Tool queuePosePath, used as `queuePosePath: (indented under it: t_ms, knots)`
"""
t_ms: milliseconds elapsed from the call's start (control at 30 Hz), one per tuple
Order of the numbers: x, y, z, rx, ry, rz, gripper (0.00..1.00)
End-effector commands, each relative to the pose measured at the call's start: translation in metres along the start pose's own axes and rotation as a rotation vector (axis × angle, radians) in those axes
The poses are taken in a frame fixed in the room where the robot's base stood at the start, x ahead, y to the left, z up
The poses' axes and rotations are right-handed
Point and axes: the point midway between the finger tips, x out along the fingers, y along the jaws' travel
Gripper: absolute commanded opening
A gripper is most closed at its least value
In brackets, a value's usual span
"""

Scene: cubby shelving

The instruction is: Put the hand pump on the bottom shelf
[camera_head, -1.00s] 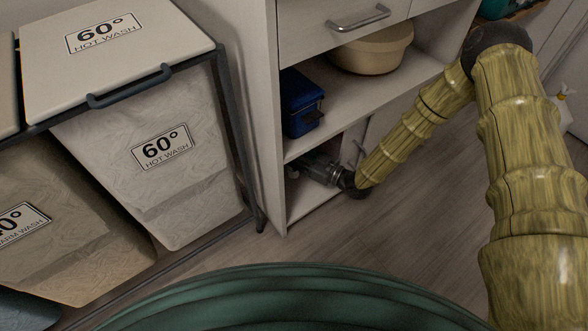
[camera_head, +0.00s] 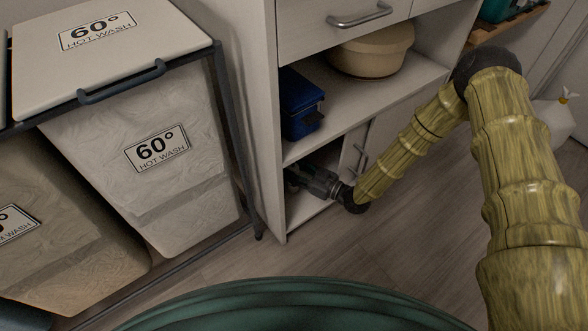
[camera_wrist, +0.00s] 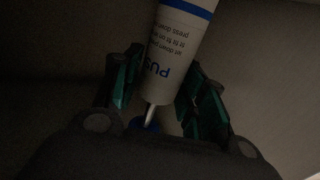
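The hand pump (camera_wrist: 177,45) is a white tube with dark and blue print and a blue band, seen in the wrist view. It sits tilted between the fingers of my gripper (camera_wrist: 163,85), which lie close along both its sides and look closed on it. A thin nozzle and a blue part show at its near end; its far end is cut off by the frame. In the head view my gripper (camera_head: 305,178) reaches into the dim lowest compartment, just above the bottom shelf (camera_head: 298,212). The pump cannot be made out there.
A blue box (camera_head: 298,103) and a beige bowl (camera_head: 372,50) stand on the shelf above. The cabinet's left side wall (camera_head: 262,130) and a door beside the opening (camera_head: 375,150) bound the low compartment. Laundry hampers (camera_head: 150,165) stand at the left.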

Motion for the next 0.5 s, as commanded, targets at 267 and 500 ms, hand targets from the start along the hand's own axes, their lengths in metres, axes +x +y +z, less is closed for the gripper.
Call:
queuePosePath:
  t_ms: [267, 500]
  knots:
    - [0.0, 0.0002, -0.0004, 0.0, 0.0, 0.0, 0.55]
    - [-0.0075, 0.0007, -0.0048, 0.0, -0.001, 0.002, 0.55]
